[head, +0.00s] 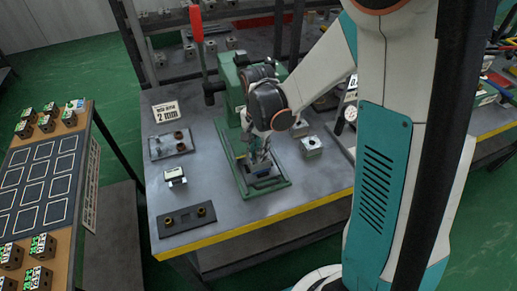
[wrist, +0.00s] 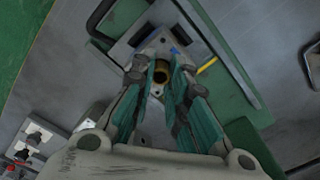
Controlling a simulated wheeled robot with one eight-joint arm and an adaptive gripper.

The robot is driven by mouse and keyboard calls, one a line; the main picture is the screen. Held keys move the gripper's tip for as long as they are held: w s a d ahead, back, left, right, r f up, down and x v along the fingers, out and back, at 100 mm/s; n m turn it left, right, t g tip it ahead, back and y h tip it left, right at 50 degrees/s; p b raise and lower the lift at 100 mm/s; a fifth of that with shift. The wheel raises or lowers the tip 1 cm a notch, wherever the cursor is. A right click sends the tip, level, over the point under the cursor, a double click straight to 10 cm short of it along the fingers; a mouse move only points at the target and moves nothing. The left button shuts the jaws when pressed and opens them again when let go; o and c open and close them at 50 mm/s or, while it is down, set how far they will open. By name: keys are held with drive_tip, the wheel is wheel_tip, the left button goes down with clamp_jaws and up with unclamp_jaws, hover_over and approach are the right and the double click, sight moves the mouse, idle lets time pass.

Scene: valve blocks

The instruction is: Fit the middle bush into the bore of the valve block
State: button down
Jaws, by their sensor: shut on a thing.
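My gripper (head: 260,160) points down over the green press base (head: 282,188) on the grey bench. In the wrist view its fingers (wrist: 162,76) are shut on a brass bush (wrist: 160,74), whose round open end shows between the fingertips. Below the bush is the pale metal valve block (wrist: 151,46) with a blue mark on its top. In the head view the valve block (head: 263,171) is small and partly covered by my fingers. The bore is hidden behind the bush and fingers, so I cannot tell whether the bush is above it or partly in it.
A grey plate (head: 158,147) with small parts, a pale block (head: 175,177) and a sign (head: 165,111) stand left. Another metal block (head: 311,146) stands right. The green press (head: 232,92) rises behind.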

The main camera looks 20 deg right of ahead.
drive_tip(key=c, duration=1.5)
unclamp_jaws()
wheel_tip(320, 180, up, 12)
drive_tip(key=s+r+n+t, duration=0.2)
drive_tip(key=s+n, duration=0.1)
drive_tip(key=s, duration=0.2)
drive_tip(key=s+r+n+t, duration=0.2)
drive_tip(key=s+n, duration=0.2)
drive_tip(key=s, duration=0.1)
drive_tip(key=s+r+n+t, duration=0.2)
drive_tip(key=s+n+t, duration=0.1)
drive_tip(key=s+n, duration=0.1)
drive_tip(key=shift+s, duration=0.45)
